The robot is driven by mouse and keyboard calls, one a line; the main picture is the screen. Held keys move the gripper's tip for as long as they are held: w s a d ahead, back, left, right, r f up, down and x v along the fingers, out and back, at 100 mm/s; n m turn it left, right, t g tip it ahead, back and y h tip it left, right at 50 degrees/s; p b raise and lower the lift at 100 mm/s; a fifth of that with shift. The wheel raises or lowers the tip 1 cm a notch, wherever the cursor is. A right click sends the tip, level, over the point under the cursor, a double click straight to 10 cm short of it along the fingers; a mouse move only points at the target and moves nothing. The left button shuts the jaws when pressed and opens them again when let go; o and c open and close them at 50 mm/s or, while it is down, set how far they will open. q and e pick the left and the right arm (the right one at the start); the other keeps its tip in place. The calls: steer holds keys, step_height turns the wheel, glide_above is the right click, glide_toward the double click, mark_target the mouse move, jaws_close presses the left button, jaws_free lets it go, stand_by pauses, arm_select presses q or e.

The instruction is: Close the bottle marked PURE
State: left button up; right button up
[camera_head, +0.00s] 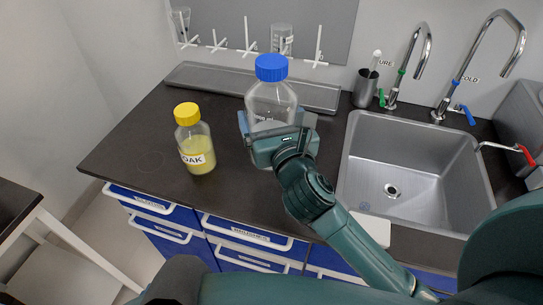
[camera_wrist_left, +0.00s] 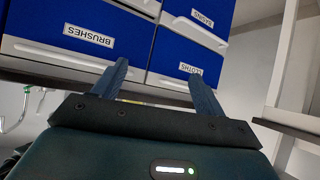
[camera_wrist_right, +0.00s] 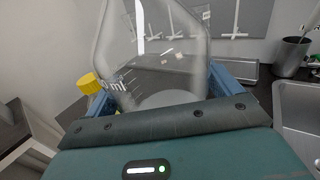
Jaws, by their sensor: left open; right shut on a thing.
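A clear bottle with a blue cap (camera_head: 271,68) on its top stands upright on the dark counter. Its body (camera_head: 270,100) looks empty, and any label on it is hidden behind my right gripper. I cannot tell how tight the cap is. My right gripper (camera_head: 278,122) is shut on the bottle's body, with one blue finger on each side. The right wrist view shows the clear bottle (camera_wrist_right: 155,50) between the fingers. My left gripper (camera_wrist_left: 158,75) is open and empty, in front of blue drawers marked BRUSHES and CLOTHS.
A yellow-capped bottle (camera_head: 196,140) of yellowish liquid, its label reading "OAK" in part, stands to the left. A sink (camera_head: 415,170) with taps is at the right. A long grey tray (camera_head: 215,80) and a white peg rack are behind.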

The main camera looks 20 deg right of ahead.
step_height(320, 180, down, 4)
steer(key=shift+f+b, duration=0.15)
steer(key=shift+b, duration=0.4)
steer(key=shift+f, duration=0.3)
arm_select(q)
steer(key=shift+w+d+r, duration=0.1)
steer(key=shift+w+d, duration=0.1)
steer(key=shift+d, duration=0.15)
